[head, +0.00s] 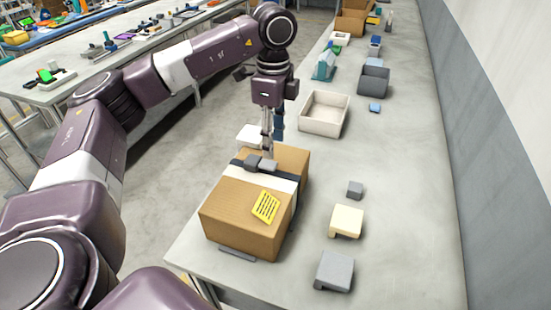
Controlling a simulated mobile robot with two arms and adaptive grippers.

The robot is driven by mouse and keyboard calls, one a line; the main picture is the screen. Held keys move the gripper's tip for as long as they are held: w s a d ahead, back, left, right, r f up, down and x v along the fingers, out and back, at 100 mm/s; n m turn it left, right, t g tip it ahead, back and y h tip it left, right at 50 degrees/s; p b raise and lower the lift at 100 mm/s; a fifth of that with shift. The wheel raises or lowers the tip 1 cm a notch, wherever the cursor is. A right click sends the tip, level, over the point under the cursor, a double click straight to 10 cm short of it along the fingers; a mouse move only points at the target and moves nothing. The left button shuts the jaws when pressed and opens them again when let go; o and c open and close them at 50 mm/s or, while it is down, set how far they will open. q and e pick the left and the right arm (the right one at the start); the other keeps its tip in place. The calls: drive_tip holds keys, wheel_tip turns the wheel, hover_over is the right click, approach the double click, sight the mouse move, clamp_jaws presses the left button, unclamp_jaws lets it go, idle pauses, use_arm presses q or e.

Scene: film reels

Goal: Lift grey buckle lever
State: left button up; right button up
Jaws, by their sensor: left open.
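A brown cardboard box (240,217) stands near the front left edge of the table. A white band (279,181) and a dark strap (240,166) cross its top. A grey buckle with its lever (265,164) sits on the strap at the top of the box. My left gripper (268,150) points down right above the buckle, open. Its fingertips are close to the lever; I cannot tell whether they touch it. A yellow label (266,206) lies on the box top. My right gripper is not in view.
On the table (401,200), a small grey block (355,190), a cream block (346,222) and a grey block (335,271) lie right of the box. A cream bin (324,114) and a grey bin (373,81) stand behind. The right side of the table is clear.

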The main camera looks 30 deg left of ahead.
sight(273, 165)
use_arm(q)
drive_tip(key=f, duration=0.3)
drive_tip(key=f+p, duration=0.1)
drive_tip(key=f, duration=0.1)
drive_tip(key=shift+s, duration=0.25)
drive_tip(key=shift+f, duration=0.5)
drive_tip(key=shift+c, duration=0.5)
clamp_jaws()
